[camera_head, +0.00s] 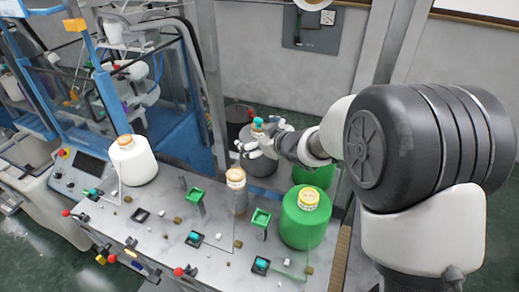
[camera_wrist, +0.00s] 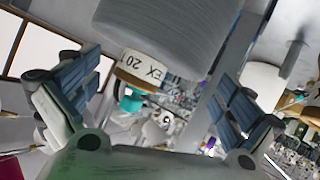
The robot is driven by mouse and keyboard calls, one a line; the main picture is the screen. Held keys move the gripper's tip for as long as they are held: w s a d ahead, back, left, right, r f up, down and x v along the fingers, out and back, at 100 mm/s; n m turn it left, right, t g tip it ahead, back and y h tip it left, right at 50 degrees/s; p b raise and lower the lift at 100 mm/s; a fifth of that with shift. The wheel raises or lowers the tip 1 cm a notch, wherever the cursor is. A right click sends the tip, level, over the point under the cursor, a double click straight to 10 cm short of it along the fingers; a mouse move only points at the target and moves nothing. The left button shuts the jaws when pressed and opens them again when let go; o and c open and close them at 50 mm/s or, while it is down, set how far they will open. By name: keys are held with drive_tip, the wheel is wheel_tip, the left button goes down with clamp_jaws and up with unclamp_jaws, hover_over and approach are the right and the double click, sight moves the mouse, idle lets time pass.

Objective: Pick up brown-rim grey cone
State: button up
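In the wrist view the grey cone (camera_wrist: 165,35) appears upside down, with a white lettered band, brown rim (camera_wrist: 130,80) and teal tip. My gripper (camera_head: 264,143) is at the cone's top. In the wrist view its two fingers (camera_wrist: 155,103) are spread, one on each side of the tip, with gaps visible. A slimmer grey cone (camera_head: 238,202) with a tan-brown top stands on the table. My gripper hides part of the large cone.
A green cone (camera_head: 303,224) stands at the table's right, with another green one (camera_head: 314,176) behind it. A white cone (camera_head: 134,165) stands at the left. Green posts (camera_head: 196,200) and small blocks dot the tabletop (camera_head: 165,245). A blue machine frame (camera_head: 178,132) rises behind.

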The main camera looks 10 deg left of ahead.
drive_tip(key=c, duration=1.8)
drive_tip(key=shift+w+r, duration=0.1)
drive_tip(key=shift+c, duration=0.8)
wheel_tip(320, 180, up, 20)
drive_tip(key=p, duration=0.9)
drive_tip(key=shift+r+p, duration=1)
drive_tip(key=shift+r, duration=6.05)
